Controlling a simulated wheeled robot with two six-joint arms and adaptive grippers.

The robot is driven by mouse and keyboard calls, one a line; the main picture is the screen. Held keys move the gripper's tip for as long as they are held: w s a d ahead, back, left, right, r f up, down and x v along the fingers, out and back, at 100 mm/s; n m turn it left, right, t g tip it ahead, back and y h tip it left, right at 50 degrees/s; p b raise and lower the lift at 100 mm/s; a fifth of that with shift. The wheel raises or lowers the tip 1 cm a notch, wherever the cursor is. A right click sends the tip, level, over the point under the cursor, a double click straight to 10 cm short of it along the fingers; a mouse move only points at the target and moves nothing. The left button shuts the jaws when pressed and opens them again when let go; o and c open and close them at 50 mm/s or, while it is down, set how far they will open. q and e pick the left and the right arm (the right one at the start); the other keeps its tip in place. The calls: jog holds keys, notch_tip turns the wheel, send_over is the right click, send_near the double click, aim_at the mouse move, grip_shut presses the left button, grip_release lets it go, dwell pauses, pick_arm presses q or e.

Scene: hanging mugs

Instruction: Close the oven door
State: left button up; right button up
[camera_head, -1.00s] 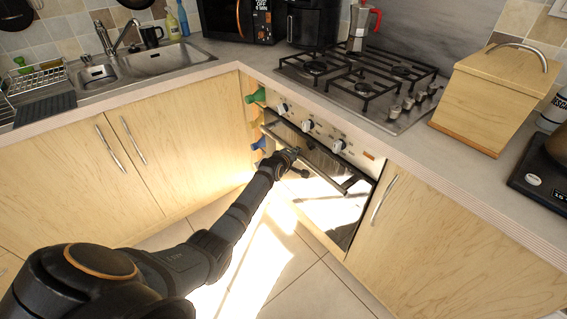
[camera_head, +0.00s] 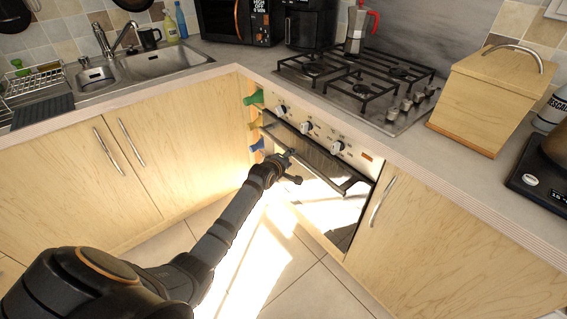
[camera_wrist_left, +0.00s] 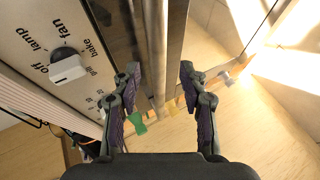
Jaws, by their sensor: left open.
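The oven door (camera_head: 318,197) is a dark, glossy panel under the row of knobs, with bright floor reflections. It looks shut or nearly shut; I cannot tell whether a small gap is left. Its bar handle (camera_head: 340,184) runs along the top. My left gripper (camera_head: 292,168) is in front of the door's left part, near the handle. In the left wrist view the gripper (camera_wrist_left: 160,75) is open, with nothing gripped. The metal bar (camera_wrist_left: 173,45) shows between its fingers, and I cannot tell how far away it is. My right gripper is not in view.
A gas hob (camera_head: 365,85) lies above the oven. Cabinets (camera_head: 430,225) flank the oven. The tiled floor (camera_head: 285,255) in front is clear. A wooden bread box (camera_head: 488,100) stands at right.

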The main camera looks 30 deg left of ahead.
pick_arm(q)
jog(key=v, duration=0.7)
jog(key=shift+s, duration=0.1)
